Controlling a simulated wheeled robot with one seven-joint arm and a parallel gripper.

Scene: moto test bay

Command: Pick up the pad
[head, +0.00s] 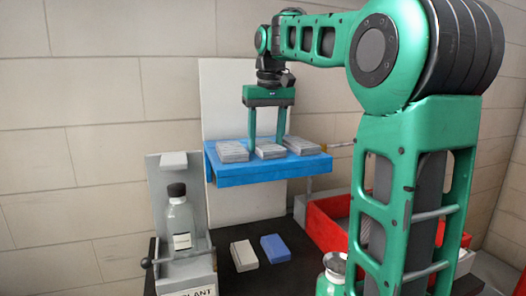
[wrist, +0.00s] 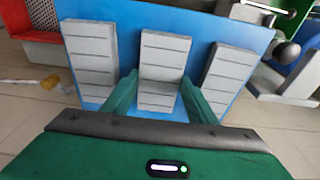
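Three grey ribbed pads lie in a row on a blue raised shelf (head: 235,176). They are the left pad (head: 232,151), the middle pad (head: 269,152) and the right pad (head: 302,147). My gripper (head: 267,145) points down at the shelf with its two green fingers apart, one on each side of the middle pad. In the wrist view my gripper (wrist: 160,80) straddles the middle pad (wrist: 163,55), with the outer pads (wrist: 90,55) (wrist: 228,75) outside the fingers. I cannot tell whether the fingers touch it.
On the dark bench below lie a pale block (head: 244,255) and a blue block (head: 275,248). A bottle (head: 180,225) stands in a grey holder at the left. A red bin (head: 325,226) is at the right, with another bottle (head: 333,275) in front, partly hidden by my arm.

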